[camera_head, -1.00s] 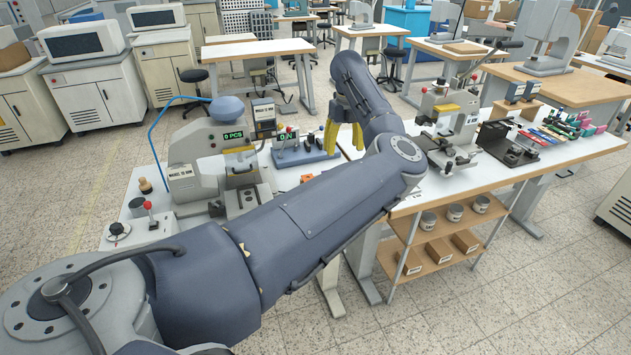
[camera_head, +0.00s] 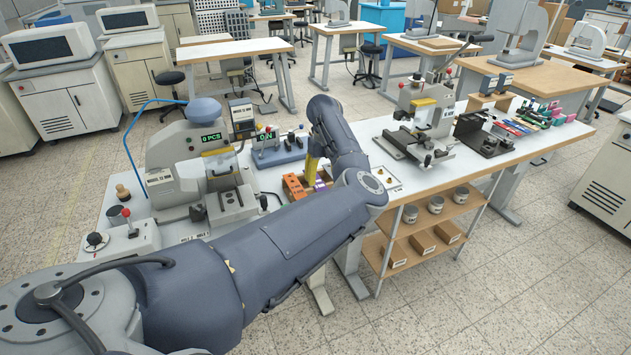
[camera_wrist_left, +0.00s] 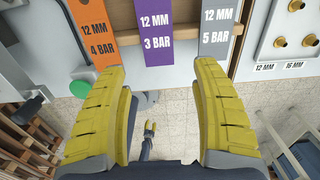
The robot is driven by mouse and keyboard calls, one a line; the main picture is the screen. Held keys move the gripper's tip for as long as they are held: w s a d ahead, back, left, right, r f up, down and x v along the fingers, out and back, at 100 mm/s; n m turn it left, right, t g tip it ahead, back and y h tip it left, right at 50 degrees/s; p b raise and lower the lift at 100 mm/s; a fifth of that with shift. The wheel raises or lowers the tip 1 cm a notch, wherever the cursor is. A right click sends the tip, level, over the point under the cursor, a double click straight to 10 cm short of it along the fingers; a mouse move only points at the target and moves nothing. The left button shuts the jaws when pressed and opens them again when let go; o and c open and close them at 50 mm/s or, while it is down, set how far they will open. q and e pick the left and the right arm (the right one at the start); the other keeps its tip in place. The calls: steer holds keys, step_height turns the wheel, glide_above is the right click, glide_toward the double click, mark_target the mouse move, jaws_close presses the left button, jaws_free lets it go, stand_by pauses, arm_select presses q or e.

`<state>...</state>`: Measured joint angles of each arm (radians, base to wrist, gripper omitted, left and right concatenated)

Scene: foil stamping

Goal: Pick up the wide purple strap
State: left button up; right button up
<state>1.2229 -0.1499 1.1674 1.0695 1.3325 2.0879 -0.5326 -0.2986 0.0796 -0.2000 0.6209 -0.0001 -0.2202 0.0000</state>
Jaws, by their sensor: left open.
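The purple strap (camera_wrist_left: 155,32), marked 12 MM 3 BAR, hangs between an orange strap and a grey strap in the left wrist view. A bit of it shows in the head view (camera_head: 320,185), mostly hidden by my arm. My left gripper (camera_wrist_left: 160,72) is open and empty. Its two yellow fingers stand apart, one on each side of the purple strap's line, with the strap's lower end just ahead of them. The fingers also show in part at the table in the head view (camera_head: 312,168).
The orange strap (camera_wrist_left: 88,35) and grey strap (camera_wrist_left: 218,28) hang close on either side, over a wooden rack (camera_wrist_left: 188,15). A plate with brass pegs (camera_wrist_left: 290,25) is at the right. The stamping press (camera_head: 185,150) stands left of my gripper.

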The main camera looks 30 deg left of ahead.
mark_target(316, 180)
arm_select(q)
steer(key=shift+s+d+f, duration=0.1)
steer(key=shift+s+f, duration=0.05)
steer(key=shift+f, duration=2.4)
steer(key=shift+f, duration=0.25)
steer(key=shift+c, duration=0.3)
steer(key=c, duration=1)
